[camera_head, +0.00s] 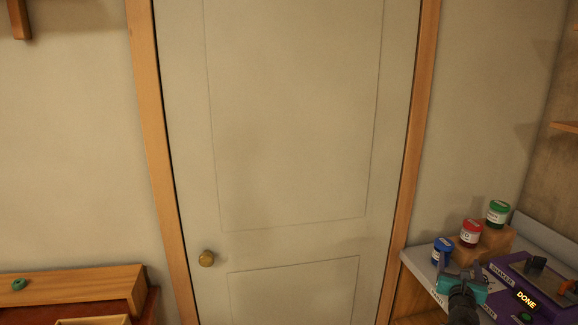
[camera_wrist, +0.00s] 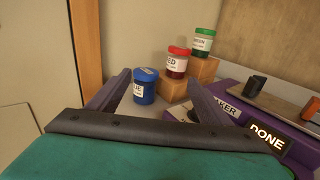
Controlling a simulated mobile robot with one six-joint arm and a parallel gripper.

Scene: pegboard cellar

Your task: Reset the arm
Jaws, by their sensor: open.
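My gripper (camera_wrist: 160,78) is open, its two dark fingers spread apart in the wrist view. Its teal body also shows at the lower right of the head view (camera_head: 461,284), over the front of the grey bench. A blue-lidded jar (camera_wrist: 145,88) appears between the fingers in the wrist view, standing upright beyond them. I cannot tell how close the fingers are to it. A red-lidded jar (camera_wrist: 177,62) and a green-lidded jar (camera_wrist: 203,42) stand behind it on wooden steps (camera_wrist: 202,72).
A purple machine (camera_head: 520,290) marked SHAKER, its display reading DONE, is right of my gripper. A closed door (camera_head: 290,150) with a brass knob (camera_head: 206,258) fills the middle. A wooden cabinet (camera_head: 85,283) with a green ring (camera_head: 18,284) is at left.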

